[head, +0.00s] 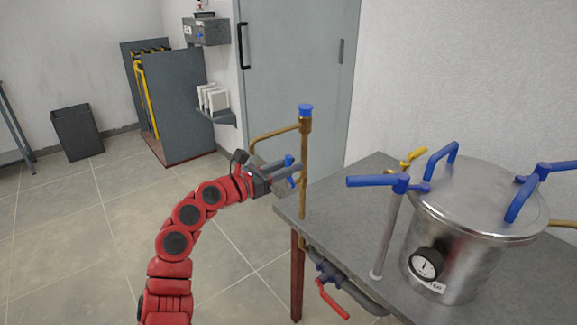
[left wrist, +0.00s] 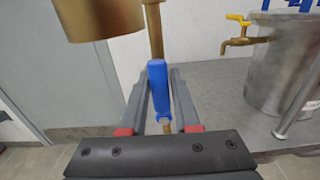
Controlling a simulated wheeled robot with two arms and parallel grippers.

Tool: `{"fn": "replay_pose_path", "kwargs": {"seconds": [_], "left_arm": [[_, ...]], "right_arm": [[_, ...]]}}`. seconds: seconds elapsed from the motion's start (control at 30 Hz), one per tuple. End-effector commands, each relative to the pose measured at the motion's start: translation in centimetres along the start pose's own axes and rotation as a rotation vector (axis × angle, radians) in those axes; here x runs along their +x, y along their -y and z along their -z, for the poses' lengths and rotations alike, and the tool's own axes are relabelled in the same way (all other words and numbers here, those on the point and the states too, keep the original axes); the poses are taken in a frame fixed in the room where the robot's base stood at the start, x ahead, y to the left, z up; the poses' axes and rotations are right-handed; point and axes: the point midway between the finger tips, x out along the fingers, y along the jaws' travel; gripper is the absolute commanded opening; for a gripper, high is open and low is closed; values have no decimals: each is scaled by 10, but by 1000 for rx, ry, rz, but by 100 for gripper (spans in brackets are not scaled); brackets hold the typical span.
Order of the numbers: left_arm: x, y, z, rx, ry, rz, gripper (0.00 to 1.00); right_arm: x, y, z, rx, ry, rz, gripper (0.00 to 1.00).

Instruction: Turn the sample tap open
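A small tap with a blue lever handle (head: 289,160) is on the upright brass pipe (head: 304,145) at the table's left corner. My left gripper (head: 293,171) is at this handle. In the left wrist view, the blue handle (left wrist: 158,80) stands upright between the two grey fingers of my left gripper (left wrist: 162,76). The fingers are parted, with a narrow gap beside the handle; a firm grip does not show. The tap's body is mostly hidden behind the gripper. My right gripper is not in view.
A steel vessel (head: 466,210) with blue clamps and a gauge (head: 426,265) stands on the grey table (head: 350,205). A blue-handled post (head: 388,235) and a yellow-handled tap (head: 412,157) are near it. A red-handled valve (head: 333,301) hangs below the table edge.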

Motion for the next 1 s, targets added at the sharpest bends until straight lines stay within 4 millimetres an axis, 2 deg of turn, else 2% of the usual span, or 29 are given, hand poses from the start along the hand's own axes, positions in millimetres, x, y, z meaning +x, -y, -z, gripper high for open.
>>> {"fn": "replay_pose_path", "kwargs": {"seconds": [0.03, 0.13, 0.43, 0.57, 0.67, 1.0], "left_arm": [[0, 0, 0, 0, 0, 0, 40], [0, 0, 0, -1, 1, 0, 56], [-1, 0, 0, -1, 2, -1, 56], [-12, -1, 0, 2, 1, -3, 56], [-31, -1, 0, 3, 0, -4, 56], [-121, -1, 2, -1, -2, -5, 56]], "right_arm": [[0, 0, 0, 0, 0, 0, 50], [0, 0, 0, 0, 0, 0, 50], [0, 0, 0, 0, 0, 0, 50], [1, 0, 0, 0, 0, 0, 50], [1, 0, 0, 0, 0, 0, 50], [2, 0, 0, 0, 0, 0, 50]]}}
